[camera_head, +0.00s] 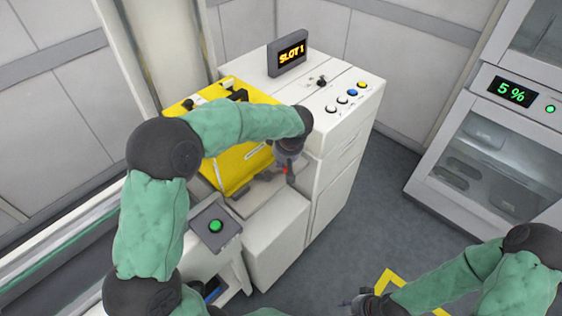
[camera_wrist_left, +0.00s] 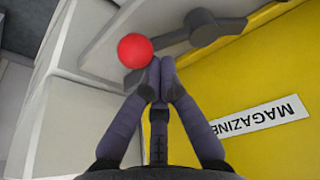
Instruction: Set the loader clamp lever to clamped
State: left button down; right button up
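The clamp lever ends in a red ball knob (camera_wrist_left: 137,51), and a dark bar with a hub (camera_wrist_left: 202,28) runs to its right in the left wrist view. In the head view only a small bit of red (camera_head: 285,170) shows beside my left gripper (camera_head: 288,173). In the left wrist view my left gripper (camera_wrist_left: 160,70) has its fingertips together with nothing seen between them. The knob is just left of and above the tips; whether they touch is unclear. My right gripper (camera_head: 364,302) is low in the head view, small and partly hidden by its arm.
The yellow magazine panel (camera_wrist_left: 270,75) fills the right of the wrist view with an upside-down MAGAZINE label (camera_wrist_left: 262,118). A SLOT 1 display (camera_head: 288,54) and several buttons stand on the white cabinet. A green button box (camera_head: 215,226) is nearby. Open floor lies right of the cabinet.

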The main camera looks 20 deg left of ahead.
pick_arm(q)
jog(key=shift+s+d+m, duration=0.1)
jog(key=shift+m, duration=0.2)
jog(key=m, duration=0.2)
jog(key=shift+s+d+m+t+h+b, duration=0.3)
jog(key=shift+s+d, duration=0.1)
jog(key=m, duration=0.1)
jog(key=s+m, duration=0.1)
jog(key=m, duration=0.1)
jog(key=m+h, duration=0.1)
jog(key=shift+s+d+t, duration=0.35)
jog(key=shift+t, duration=0.05)
jog(key=shift+s+d, duration=0.1)
jog(key=shift+s, duration=0.2)
jog(key=shift+r, duration=0.1)
